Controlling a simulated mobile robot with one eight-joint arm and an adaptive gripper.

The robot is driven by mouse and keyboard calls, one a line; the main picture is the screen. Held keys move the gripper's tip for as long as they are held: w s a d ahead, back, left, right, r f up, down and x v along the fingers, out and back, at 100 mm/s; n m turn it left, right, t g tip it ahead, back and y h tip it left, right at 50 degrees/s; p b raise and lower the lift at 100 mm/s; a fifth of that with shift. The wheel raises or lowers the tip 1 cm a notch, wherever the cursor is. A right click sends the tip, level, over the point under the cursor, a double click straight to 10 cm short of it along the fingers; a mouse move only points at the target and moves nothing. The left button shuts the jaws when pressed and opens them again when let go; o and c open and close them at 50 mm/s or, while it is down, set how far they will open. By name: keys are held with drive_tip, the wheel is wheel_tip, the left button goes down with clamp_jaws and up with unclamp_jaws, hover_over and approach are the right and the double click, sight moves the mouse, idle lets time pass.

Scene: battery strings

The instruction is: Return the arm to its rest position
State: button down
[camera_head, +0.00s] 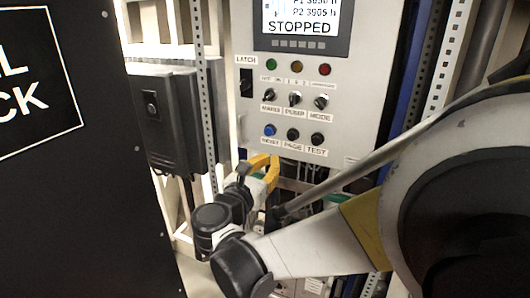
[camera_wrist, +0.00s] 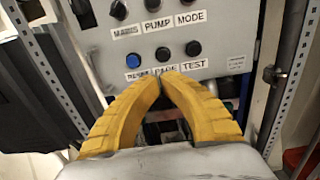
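My gripper (camera_head: 264,166) is in front of the lower part of a grey control panel (camera_head: 350,92), just below its bottom row of buttons. In the wrist view my gripper (camera_wrist: 160,78) shows two yellow fingers with their tips together and nothing visible between them. The tips overlap the label under the middle button in that view. I cannot tell whether they touch the panel. My arm (camera_head: 320,240) reaches in from the right of the head view, bent at the wrist.
The panel has a screen (camera_head: 302,20) reading STOPPED, a latch switch (camera_head: 246,82), lamps, knobs and a blue button (camera_head: 270,130). A dark box (camera_head: 172,118) and perforated rails stand left of it. A large black panel (camera_head: 75,190) fills the far left.

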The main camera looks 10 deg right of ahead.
drive_tip(key=s+d+f+m+g+y+b, duration=0.1)
drive_tip(key=s+d+f+m+g+b, duration=0.1)
drive_tip(key=s+d+f+m+b, duration=0.3)
drive_tip(key=s+d+f+m+g+y+b, duration=0.1)
drive_tip(key=f+m+g+b, duration=0.2)
drive_tip(key=f, duration=0.5)
drive_tip(key=s+d+f+m+y+b, duration=0.1)
drive_tip(key=s+d+f+m+b, duration=0.25)
drive_tip(key=f+b, duration=0.2)
drive_tip(key=s+a+f+m+g+y+b, duration=0.1)
drive_tip(key=s+a+f+m+y+b, duration=0.1)
drive_tip(key=s+f+m+b, duration=0.4)
drive_tip(key=s+a+f+m+g+y+b, duration=0.1)
drive_tip(key=s+f+m+y+b, duration=0.4)
drive_tip(key=f+m, duration=0.6)
wheel_tip(320, 180, down, 2)
drive_tip(key=s+a+b, duration=0.1)
drive_tip(key=s+b, duration=0.1)
drive_tip(key=shift+s+a+y, duration=0.2)
drive_tip(key=shift+s+y, duration=0.1)
drive_tip(key=shift+s, duration=0.1)
idle(0.4)
